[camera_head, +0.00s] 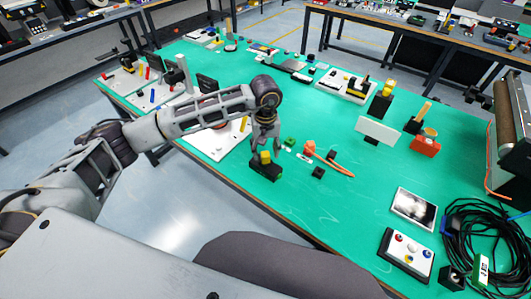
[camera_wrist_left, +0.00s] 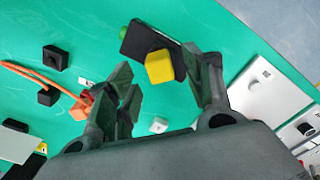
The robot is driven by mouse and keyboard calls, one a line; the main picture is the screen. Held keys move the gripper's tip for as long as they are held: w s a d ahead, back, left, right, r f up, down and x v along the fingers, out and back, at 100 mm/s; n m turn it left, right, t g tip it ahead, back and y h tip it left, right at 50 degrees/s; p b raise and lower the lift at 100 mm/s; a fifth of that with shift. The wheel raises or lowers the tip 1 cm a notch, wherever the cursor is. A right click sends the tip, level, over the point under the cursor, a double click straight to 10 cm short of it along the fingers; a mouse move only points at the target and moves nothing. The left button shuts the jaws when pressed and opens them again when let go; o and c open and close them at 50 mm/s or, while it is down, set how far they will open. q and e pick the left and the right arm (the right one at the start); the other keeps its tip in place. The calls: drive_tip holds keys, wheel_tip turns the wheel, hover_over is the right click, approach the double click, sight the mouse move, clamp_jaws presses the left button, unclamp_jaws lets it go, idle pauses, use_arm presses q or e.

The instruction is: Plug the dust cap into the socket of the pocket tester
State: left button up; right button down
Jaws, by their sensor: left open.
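My left gripper (camera_head: 265,148) is open and points down over a black body with a yellow block (camera_head: 265,157) on the green table. In the left wrist view the black body (camera_wrist_left: 138,40) and its yellow block (camera_wrist_left: 159,67) lie between and beyond the spread fingers; contact cannot be told. A small black block (camera_head: 318,172) sits to the right; it also shows in the left wrist view (camera_wrist_left: 56,57). An orange block (camera_head: 309,147) is near an orange cable (camera_head: 341,167). I cannot tell surely which is the dust cap or pocket tester, and no socket is clear. My right gripper is not in view.
A green block (camera_head: 290,142) stands close to the gripper's right. A white board (camera_head: 218,140) lies behind my left arm. A white panel (camera_head: 378,130) and red box (camera_head: 425,146) stand farther right. Black cable coils (camera_head: 487,240) crowd the right corner. The front middle of the table is clear.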

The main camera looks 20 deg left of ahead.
sight(266, 154)
use_arm(q)
wheel_tip(266, 154, up, 9)
drive_tip(key=shift+r, duration=0.15)
idle(0.4)
idle(0.8)
